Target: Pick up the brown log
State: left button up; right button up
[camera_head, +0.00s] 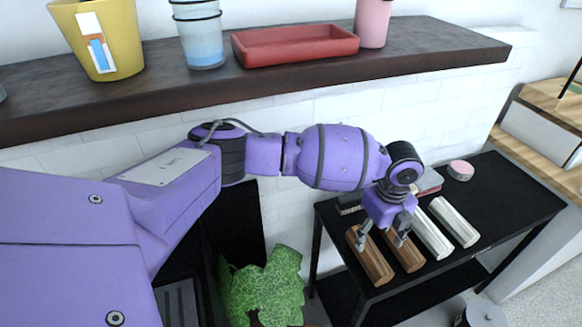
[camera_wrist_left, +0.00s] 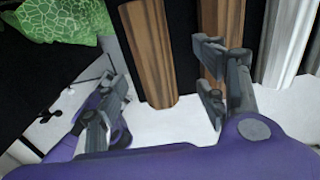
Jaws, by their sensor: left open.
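Two brown logs lie side by side on a black table (camera_head: 503,183). The left brown log (camera_head: 371,258) shows in the left wrist view (camera_wrist_left: 153,55) between my open fingers. The right brown log (camera_head: 410,258) also shows in the left wrist view (camera_wrist_left: 212,25), partly hidden behind a finger. My left gripper (camera_head: 382,238) is open and empty above the brown logs, its fingers pointing down. In the left wrist view my left gripper (camera_wrist_left: 165,105) spans the left log, with no clear contact. My right gripper is not in view.
Two white logs (camera_head: 433,233) (camera_head: 460,222) lie right of the brown ones. A book (camera_head: 428,182) and a pink round tin (camera_head: 460,170) are behind. A thick dark shelf (camera_head: 440,55) with pots and a red tray (camera_head: 295,45) runs above my arm. A green leafy plant (camera_head: 265,290) stands left.

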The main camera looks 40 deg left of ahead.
aim_at(371, 249)
pick_arm(q)
jog(key=shift+a+r, duration=0.1)
jog(key=shift+r, duration=0.05)
jog(key=f, duration=0.2)
jog(key=shift+s+f, duration=0.25)
jog(key=shift+f, duration=0.1)
jog(key=f, duration=0.4)
jog(key=shift+s+a+f, duration=0.1)
jog(key=shift+a+f, duration=0.1)
jog(key=shift+f, duration=0.3)
jog(key=shift+r, duration=0.15)
jog(key=c, duration=1.5)
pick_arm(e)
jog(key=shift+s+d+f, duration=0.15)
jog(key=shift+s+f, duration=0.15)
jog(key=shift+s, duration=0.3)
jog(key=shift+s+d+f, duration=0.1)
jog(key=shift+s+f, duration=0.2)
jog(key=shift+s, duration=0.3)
